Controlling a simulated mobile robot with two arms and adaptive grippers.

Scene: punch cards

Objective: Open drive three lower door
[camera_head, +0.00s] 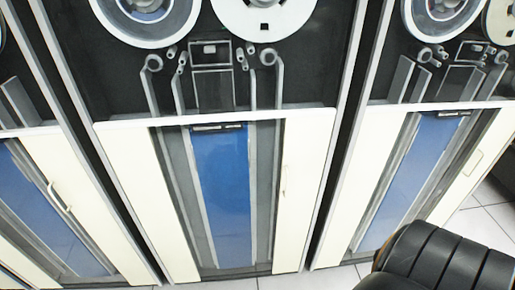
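Tape drive cabinets fill the view, with reels above and a lower door on each. The middle lower door (303,165) is cream-white around a blue and grey centre panel (222,190), with a small slim handle (284,180) on its right side. The left lower door (95,195) has a handle (60,197) and is cut off by the frame. The right lower door (465,165) has a handle (473,163). All three look closed. I cannot tell from any marking which is drive three. Neither of my grippers is in view.
A black ribbed object (440,258), like a padded chair back, stands at the bottom right and hides the floor before the right drive. Light tiled floor (335,277) shows along the bottom. Dark narrow gaps separate the cabinets.

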